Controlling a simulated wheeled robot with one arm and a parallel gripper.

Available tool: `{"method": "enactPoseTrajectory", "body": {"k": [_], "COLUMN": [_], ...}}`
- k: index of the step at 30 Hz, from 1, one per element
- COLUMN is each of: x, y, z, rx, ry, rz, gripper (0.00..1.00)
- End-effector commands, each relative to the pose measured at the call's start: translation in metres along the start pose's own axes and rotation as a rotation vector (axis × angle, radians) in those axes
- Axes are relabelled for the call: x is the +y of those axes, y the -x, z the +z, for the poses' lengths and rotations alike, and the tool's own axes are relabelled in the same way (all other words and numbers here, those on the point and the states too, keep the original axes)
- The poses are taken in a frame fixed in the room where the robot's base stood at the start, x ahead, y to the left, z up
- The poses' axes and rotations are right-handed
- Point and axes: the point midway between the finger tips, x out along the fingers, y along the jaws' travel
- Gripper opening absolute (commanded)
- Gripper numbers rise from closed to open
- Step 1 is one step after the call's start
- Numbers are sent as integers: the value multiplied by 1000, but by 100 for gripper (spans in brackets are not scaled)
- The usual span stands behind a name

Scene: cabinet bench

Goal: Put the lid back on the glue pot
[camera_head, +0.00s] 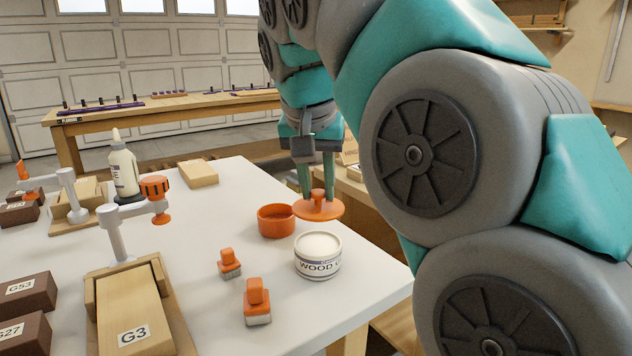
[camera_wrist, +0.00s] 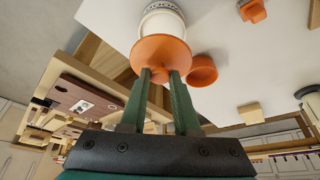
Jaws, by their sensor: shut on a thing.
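The glue pot (camera_head: 318,262) is a white tub with "WOOD" on its label. It stands open on the white table near the right edge, with pale contents showing. My gripper (camera_head: 317,192) is shut on the knob of the orange round lid (camera_head: 318,210) and holds it above and behind the pot. The lid looks roughly level and apart from the pot in the head view. In the wrist view the lid (camera_wrist: 161,54) hides part of the pot (camera_wrist: 163,20), and my two green fingers (camera_wrist: 161,78) reach to the lid's knob.
An orange ring-shaped dish (camera_head: 276,221) stands just left of the pot. Two orange-handled brushes (camera_head: 257,303) stand in front. A glue bottle (camera_head: 124,172), clamps with wooden blocks (camera_head: 133,311) and a loose block (camera_head: 198,173) are further left. The table's middle is clear.

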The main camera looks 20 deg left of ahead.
Motion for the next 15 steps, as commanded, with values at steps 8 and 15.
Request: {"method": "enactPoseTrajectory", "body": {"k": [8, 15], "x": [0, 1], "y": [-22, -42], "z": [10, 17], "rx": [-1, 1], "ry": [1, -1], "rz": [-2, -1], "gripper": [0, 0]}}
